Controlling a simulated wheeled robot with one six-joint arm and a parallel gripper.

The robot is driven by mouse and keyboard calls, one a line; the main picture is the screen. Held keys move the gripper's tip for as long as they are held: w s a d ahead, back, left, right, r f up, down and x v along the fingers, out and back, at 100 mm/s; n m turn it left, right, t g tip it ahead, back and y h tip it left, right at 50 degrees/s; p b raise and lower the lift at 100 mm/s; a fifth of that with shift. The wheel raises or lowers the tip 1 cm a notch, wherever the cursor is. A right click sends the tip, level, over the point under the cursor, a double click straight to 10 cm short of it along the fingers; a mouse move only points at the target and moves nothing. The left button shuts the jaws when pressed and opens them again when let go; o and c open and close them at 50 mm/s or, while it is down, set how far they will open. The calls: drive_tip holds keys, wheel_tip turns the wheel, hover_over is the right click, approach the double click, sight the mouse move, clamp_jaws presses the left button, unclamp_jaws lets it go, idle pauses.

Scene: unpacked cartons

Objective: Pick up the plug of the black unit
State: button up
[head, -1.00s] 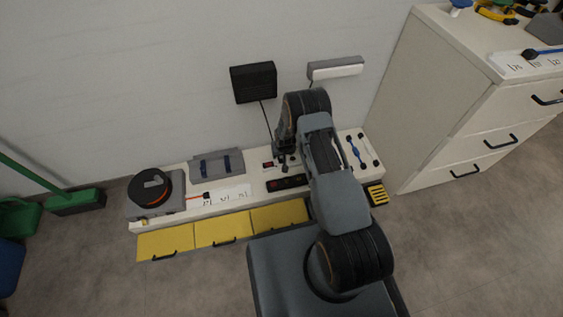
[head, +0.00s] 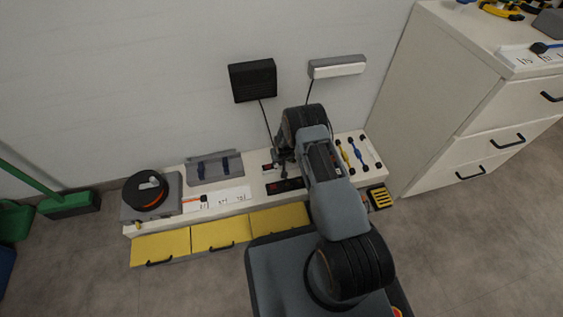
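The black unit (head: 253,81) is fixed on the wall above the bench. Its thin dark cable (head: 266,121) hangs down to the bench behind my gripper. My gripper (head: 279,167) is low over the bench, pointing down, close to the cable's lower end. The plug of the black unit cannot be made out; it is hidden by or lost against the dark gripper. The fingers are too small and dark to tell whether they are open or hold anything.
A black strip (head: 286,187) with a red part lies on the white bench (head: 178,215). A grey-white unit (head: 337,67) hangs to the right, its cable running behind my arm. A black-orange reel (head: 146,190) stands left; blue and yellow tools lie right. A tall cabinet (head: 424,95) borders the right.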

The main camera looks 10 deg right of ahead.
drive_tip(key=c, duration=1.1)
drive_tip(key=shift+r, duration=0.1)
drive_tip(key=shift+r+p, duration=0.55)
drive_tip(key=shift+r, duration=0.1)
wheel_tip(320, 180, up, 3)
drive_tip(key=shift+f+p, duration=0.15)
drive_tip(key=shift+p, duration=0.85)
drive_tip(key=shift+s+d+r+b, duration=0.2)
drive_tip(key=shift+s+r+b, duration=0.2)
drive_tip(key=shift+s+r, duration=1.5)
drive_tip(key=shift+s+d+r+b, duration=0.15)
drive_tip(key=shift+s+r+b, duration=0.6)
drive_tip(key=shift+s, duration=1.95)
drive_tip(key=shift+s+d+r+b, duration=0.1)
drive_tip(key=shift+s+d+r, duration=0.1)
drive_tip(key=shift+s+r, duration=1.85)
drive_tip(key=shift+s+f, duration=0.25)
drive_tip(key=shift+s, duration=0.1)
